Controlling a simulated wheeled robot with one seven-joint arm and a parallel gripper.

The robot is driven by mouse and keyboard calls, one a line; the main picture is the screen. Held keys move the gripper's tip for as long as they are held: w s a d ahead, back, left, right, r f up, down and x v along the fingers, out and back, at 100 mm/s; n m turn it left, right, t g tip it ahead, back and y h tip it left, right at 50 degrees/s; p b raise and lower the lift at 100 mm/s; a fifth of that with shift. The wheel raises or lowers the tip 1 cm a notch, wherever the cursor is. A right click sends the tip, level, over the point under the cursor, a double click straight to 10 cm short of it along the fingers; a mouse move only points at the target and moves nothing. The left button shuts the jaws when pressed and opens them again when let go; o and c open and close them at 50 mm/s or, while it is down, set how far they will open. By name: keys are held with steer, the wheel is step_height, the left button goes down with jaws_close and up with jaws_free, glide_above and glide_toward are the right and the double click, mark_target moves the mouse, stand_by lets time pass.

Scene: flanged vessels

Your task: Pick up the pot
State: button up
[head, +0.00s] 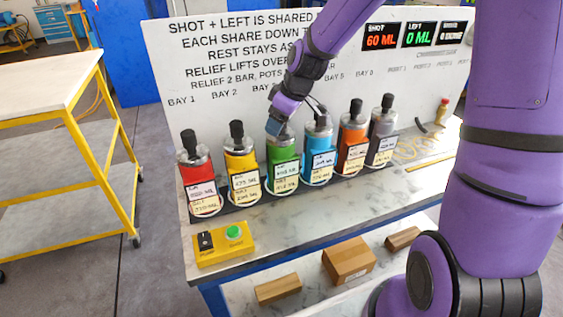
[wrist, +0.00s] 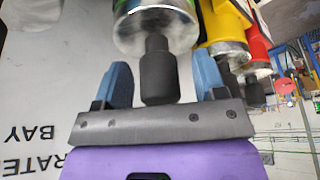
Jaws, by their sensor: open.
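Several coloured pots with metal tops and black knobs stand in a row on the bench: red (head: 198,175), yellow (head: 240,163), green (head: 282,155), cyan (head: 319,143), orange (head: 353,135) and grey (head: 383,127). My gripper (head: 282,125) is at the top of the green pot and hides its knob in the head view. In the wrist view, the black knob (wrist: 158,72) of the green pot (wrist: 155,22) lies between the two open blue fingers of my gripper (wrist: 162,78), with a gap on each side. The pot stands upright.
The yellow (wrist: 222,22) and red pots stand close beside the green one. A printed white panel (head: 215,70) rises behind the row. A yellow button box (head: 222,243) sits at the bench's front left. Wooden blocks (head: 348,262) lie on the lower shelf. A yellow-framed cart (head: 50,75) stands left.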

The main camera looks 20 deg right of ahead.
steer(key=shift+c, duration=0.3)
jaws_close()
steer(key=shift+w+r, duration=0.1)
